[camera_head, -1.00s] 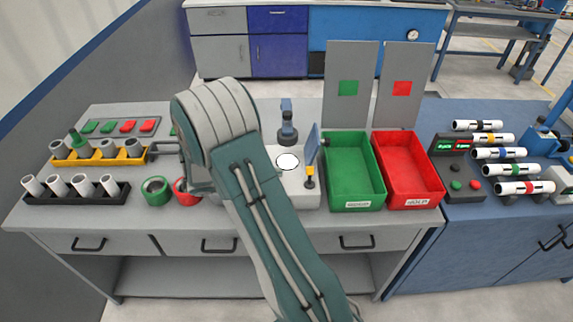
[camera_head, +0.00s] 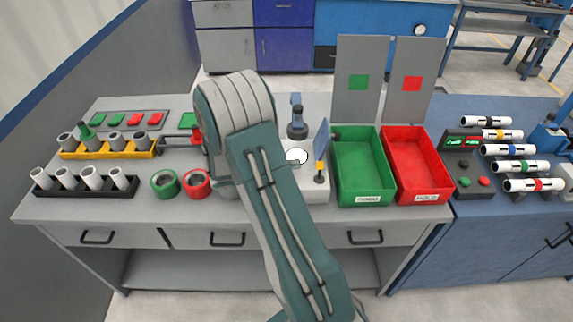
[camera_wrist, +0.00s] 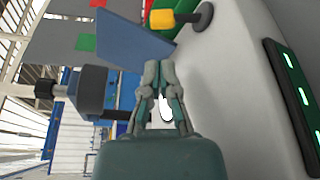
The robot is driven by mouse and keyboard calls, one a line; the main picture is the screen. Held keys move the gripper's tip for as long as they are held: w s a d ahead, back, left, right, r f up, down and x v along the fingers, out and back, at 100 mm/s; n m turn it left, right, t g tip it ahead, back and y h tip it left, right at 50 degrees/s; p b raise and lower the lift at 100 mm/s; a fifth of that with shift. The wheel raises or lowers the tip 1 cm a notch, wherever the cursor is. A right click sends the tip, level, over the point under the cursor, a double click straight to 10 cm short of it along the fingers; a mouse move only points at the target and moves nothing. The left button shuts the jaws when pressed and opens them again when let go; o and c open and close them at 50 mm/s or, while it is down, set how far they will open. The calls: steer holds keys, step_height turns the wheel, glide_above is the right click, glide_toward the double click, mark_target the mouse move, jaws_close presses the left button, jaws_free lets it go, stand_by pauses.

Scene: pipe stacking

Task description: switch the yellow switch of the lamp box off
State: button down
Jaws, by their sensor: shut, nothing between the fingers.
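The lamp box (camera_head: 314,190) is a pale box at the middle of the grey table, partly behind my arm in the head view. A white round lamp (camera_head: 297,155) shows on it. A yellow switch part (camera_head: 320,166) with a black round end sits under a tilted blue plate at its right side. In the wrist view the yellow part (camera_wrist: 172,18) is at the top, beyond my fingertips and apart from them. My gripper (camera_wrist: 158,66) is shut and empty, pointing toward the blue plate (camera_wrist: 135,38). The head view hides my gripper behind the arm.
A dark blue device (camera_head: 297,122) stands behind the lamp and looms left of my fingers in the wrist view. Green (camera_head: 337,190) and red (camera_head: 392,185) bins stand to the right. Green and red rings (camera_head: 196,183) and pipe racks (camera_head: 85,190) stand to the left.

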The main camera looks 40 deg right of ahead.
mark_target(310, 171)
steer(key=x, duration=0.5)
steer(key=shift+s+d+f, duration=0.1)
steer(key=shift+d, duration=0.2)
steer(key=shift+a, duration=0.1)
